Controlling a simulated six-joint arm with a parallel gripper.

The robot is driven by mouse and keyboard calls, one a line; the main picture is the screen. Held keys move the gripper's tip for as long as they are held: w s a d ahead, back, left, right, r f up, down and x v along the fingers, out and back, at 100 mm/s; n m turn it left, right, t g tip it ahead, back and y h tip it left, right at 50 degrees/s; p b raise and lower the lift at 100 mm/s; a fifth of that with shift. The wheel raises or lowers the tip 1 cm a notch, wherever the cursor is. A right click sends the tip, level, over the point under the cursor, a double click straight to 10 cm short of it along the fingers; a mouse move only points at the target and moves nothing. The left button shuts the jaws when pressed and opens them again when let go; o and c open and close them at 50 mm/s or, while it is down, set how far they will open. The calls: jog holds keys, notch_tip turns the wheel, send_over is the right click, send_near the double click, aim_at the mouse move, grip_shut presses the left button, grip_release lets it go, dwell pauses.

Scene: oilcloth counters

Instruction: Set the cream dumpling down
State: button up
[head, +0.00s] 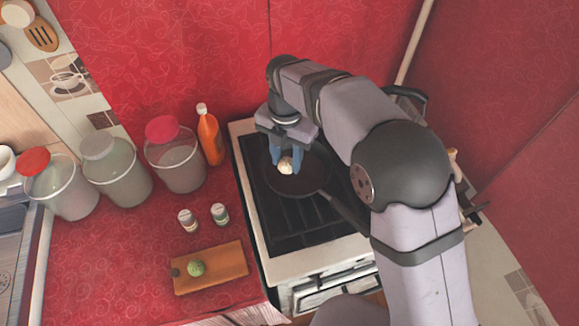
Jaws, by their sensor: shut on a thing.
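The cream dumpling (286,166) is small and pale. It is between the blue fingertips of my gripper (286,157), which is shut on it. Both are over a dark frying pan (312,181) on the stove. I cannot tell from this one view whether the dumpling touches the pan or hangs above it. My arm hides the right part of the stove and part of the pan's handle.
The stove (300,264) has dark grates. An orange bottle (209,137) stands just left of it. Two small shakers (188,220) and a wooden board (225,274) with a green round item (196,268) lie on the red counter. Several lidded jars (174,160) stand at the back.

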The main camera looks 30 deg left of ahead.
aim_at(287, 183)
jog(key=shift+f+p, duration=1)
jog(key=shift+f, duration=2.65)
jog(key=shift+f, duration=0.2)
jog(key=o, duration=0.6)
jog(key=shift+r, duration=0.1)
notch_tip(287, 183, up, 12)
jog(key=b, duration=0.2)
jog(key=shift+r+b, duration=0.15)
jog(key=shift+b, duration=0.2)
